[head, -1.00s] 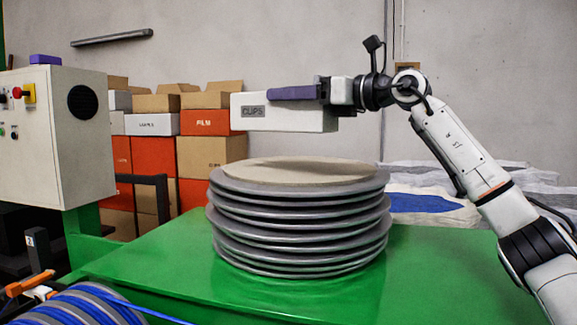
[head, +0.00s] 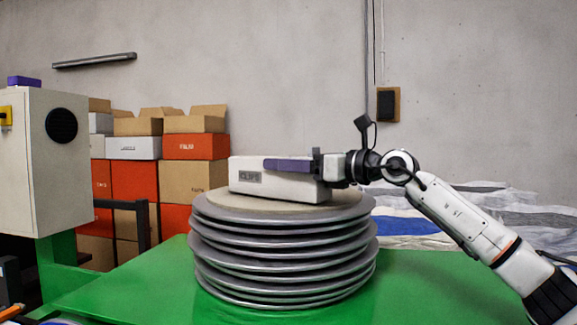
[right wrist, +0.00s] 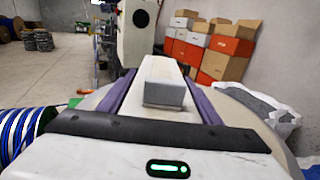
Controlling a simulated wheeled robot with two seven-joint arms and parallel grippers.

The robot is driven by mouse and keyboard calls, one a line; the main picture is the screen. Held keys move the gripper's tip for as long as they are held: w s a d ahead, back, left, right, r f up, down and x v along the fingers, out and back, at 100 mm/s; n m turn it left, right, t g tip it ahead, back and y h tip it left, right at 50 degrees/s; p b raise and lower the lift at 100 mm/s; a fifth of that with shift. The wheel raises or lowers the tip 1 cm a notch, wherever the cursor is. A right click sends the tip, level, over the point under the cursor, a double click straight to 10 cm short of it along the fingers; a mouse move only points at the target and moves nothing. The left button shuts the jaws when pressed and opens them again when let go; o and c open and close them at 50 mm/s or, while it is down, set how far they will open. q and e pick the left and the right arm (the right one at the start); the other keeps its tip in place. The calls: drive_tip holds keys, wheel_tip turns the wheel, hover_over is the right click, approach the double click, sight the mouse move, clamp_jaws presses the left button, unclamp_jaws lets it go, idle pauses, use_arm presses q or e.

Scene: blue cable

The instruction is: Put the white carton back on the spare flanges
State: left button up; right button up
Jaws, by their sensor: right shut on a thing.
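The white carton (head: 262,184), with a grey label reading CLIPS, is at the top of the stack of spare flanges (head: 284,250). Its underside looks to be touching or very close to the tan top disc of the stack. My right gripper (head: 290,165) is shut on the carton, its purple fingers along the carton's sides. In the right wrist view the carton (right wrist: 163,82) lies between the two purple fingers, with the top disc (right wrist: 250,118) below. My left gripper is not in view.
The stack stands on a green surface (head: 420,270) with free room to its right. A beige control cabinet (head: 45,160) is at the left. Cardboard and orange boxes (head: 135,185) are piled behind. Blue cable (right wrist: 22,130) shows at the wrist view's left.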

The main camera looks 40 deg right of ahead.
drive_tip(key=shift+r, duration=0.15)
drive_tip(key=o, duration=1.8)
drive_tip(key=shift+f, duration=0.35)
drive_tip(key=shift+o, duration=0.2)
drive_tip(key=shift+r, duration=0.25)
drive_tip(key=b+v, duration=0.1)
drive_tip(key=v, duration=0.2)
drive_tip(key=b+v, duration=0.2)
drive_tip(key=v, duration=0.2)
drive_tip(key=b+v, duration=0.1)
drive_tip(key=v, duration=0.2)
drive_tip(key=shift+s+f, duration=0.25)
drive_tip(key=shift+s, duration=0.1)
drive_tip(key=shift+s+d+r, duration=0.2)
drive_tip(key=shift+s, duration=0.5)
